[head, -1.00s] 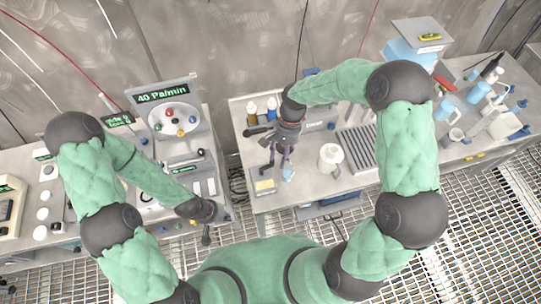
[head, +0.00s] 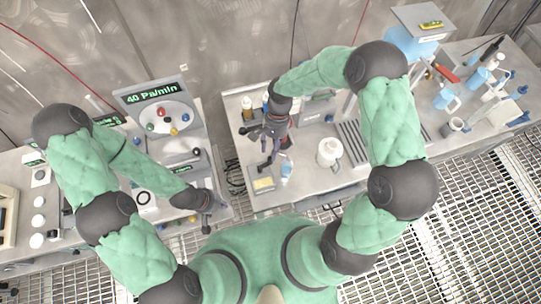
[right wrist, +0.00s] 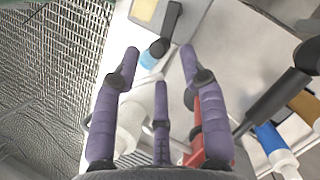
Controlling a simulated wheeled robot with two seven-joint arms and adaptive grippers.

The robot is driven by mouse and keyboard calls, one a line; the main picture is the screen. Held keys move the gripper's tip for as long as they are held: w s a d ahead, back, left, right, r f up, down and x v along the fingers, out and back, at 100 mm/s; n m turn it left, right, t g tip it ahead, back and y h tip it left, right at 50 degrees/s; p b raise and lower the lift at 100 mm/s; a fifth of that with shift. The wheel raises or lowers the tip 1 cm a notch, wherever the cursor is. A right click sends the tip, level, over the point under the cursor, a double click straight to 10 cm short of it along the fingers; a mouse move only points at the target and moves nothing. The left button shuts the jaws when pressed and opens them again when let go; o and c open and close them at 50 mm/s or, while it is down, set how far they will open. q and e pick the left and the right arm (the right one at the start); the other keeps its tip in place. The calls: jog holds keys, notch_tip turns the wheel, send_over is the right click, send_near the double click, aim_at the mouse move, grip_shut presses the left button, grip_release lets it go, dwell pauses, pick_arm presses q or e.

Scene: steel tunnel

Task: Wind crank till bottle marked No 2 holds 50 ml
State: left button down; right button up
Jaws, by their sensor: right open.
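My right gripper (head: 273,148) is over the right bench; in the right wrist view its three purple fingers (right wrist: 160,60) are spread with nothing between them. A dark bent piece like a crank (right wrist: 165,30) lies just beyond the fingertips, apart from them, beside a yellow-faced pad (right wrist: 145,10). A black cylinder with a knob (right wrist: 275,100) is to the right. An amber bottle (head: 247,103) and a blue bottle (right wrist: 270,138) stand at the bench's back left. I cannot read a No 2 mark or any level. My left gripper (head: 207,222) is small and dark by the left bench's front edge.
A white jug (head: 329,152) stands right of my right gripper, near a grooved rack (head: 355,143). A small blue-topped item (head: 287,170) is beside the pad. The left bench has a panel reading 40 Pa/min (head: 152,95). Blue jugs (head: 445,98) stand far right.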

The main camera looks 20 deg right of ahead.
aim_at(265, 165)
jog(key=shift+x, duration=2.15)
grip_shut()
